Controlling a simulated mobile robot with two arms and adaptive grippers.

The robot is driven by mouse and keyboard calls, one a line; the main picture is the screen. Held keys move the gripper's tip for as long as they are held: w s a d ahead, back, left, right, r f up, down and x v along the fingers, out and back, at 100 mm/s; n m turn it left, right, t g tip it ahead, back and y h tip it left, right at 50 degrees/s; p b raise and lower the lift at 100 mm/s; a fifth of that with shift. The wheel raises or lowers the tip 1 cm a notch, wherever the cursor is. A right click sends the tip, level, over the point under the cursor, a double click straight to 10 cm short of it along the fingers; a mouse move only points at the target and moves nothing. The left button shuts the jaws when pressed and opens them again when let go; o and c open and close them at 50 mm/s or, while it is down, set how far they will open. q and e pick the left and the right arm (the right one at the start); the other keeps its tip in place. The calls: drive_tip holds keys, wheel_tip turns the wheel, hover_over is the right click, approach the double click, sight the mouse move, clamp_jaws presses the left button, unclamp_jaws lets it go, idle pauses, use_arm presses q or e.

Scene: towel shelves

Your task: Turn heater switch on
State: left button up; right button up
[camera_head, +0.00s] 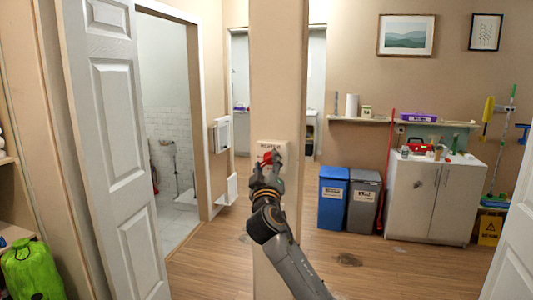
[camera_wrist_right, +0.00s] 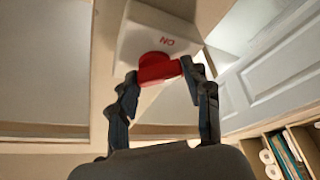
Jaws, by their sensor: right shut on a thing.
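The heater switch is a white box (camera_head: 272,147) on the narrow beige pillar in the middle of the head view, with a red knob (camera_head: 267,157) on its front. My right gripper (camera_head: 266,168) reaches up to it from below and is shut on the red knob. In the right wrist view the knob (camera_wrist_right: 158,69) sits between the two fingertips (camera_wrist_right: 162,78). The white box (camera_wrist_right: 150,37) behind it shows red "ON" lettering, upside down in that view. The fingers partly hide the knob's sides. My left gripper is not in view.
The pillar (camera_head: 278,75) stands close in front of me. An open white door (camera_head: 107,120) is on the left, with a green bag (camera_head: 32,270) near it. Blue (camera_head: 333,198) and grey (camera_head: 364,200) bins and a cabinet (camera_head: 432,200) stand behind on the right. Wooden floor lies between.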

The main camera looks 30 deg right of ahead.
drive_tip(key=n+y+p, duration=0.1)
drive_tip(key=n+p, duration=0.1)
drive_tip(key=p, duration=0.1)
drive_tip(key=n+y+p, duration=0.1)
drive_tip(key=n+p, duration=0.2)
drive_tip(key=p, duration=0.1)
drive_tip(key=n+g+y+p, duration=0.1)
drive_tip(key=n+p, duration=0.2)
drive_tip(key=shift+s+d+r+p, duration=0.15)
drive_tip(key=shift+r+p, duration=0.2)
drive_tip(key=shift+f+n+g+y+p, duration=0.2)
drive_tip(key=shift+n+g+y+p, duration=0.2)
drive_tip(key=shift+n+p, duration=0.8)
drive_tip(key=shift+n, duration=0.3)
drive_tip(key=o, duration=1.2)
drive_tip(key=shift+f, duration=0.1)
drive_tip(key=shift+c, duration=0.2)
drive_tip(key=v, duration=1.2)
